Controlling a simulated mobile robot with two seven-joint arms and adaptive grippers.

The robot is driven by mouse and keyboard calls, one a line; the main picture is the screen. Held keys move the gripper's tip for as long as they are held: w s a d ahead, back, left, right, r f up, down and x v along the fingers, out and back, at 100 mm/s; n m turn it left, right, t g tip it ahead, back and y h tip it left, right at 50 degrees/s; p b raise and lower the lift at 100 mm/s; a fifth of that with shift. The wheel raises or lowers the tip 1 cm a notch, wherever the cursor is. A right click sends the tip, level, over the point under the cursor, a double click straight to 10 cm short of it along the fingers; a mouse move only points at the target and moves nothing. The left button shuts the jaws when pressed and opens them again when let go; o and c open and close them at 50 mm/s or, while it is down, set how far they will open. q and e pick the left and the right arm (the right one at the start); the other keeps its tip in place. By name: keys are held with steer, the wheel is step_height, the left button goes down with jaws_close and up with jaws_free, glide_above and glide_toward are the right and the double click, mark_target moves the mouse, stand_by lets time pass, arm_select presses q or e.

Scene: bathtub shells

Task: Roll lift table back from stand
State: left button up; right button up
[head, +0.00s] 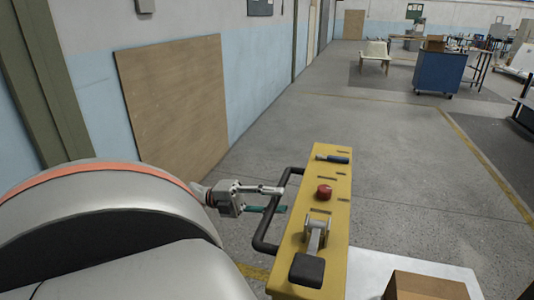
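The lift table shows as a long yellow panel (333,213) with a red button, a grey lever with a black pad, and a dark-handled tool lying near its far end. A black bar handle (264,228) loops out from the panel's left side. My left gripper (281,200) is at this handle, its two fingers apart and pointing right. The fingers cross the bar in the picture; I cannot tell whether they touch it. No stand can be made out for certain. My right gripper is not in view.
A cardboard box (424,287) sits by a pale flat surface (385,271) right of the panel. A plywood board (177,100) leans on the left wall. A blue cabinet (439,72) and a pale bench (375,56) stand far off. The grey floor between is clear.

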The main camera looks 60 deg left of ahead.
arm_select(q)
steer(key=v, duration=1.2)
steer(key=shift+d, duration=0.1)
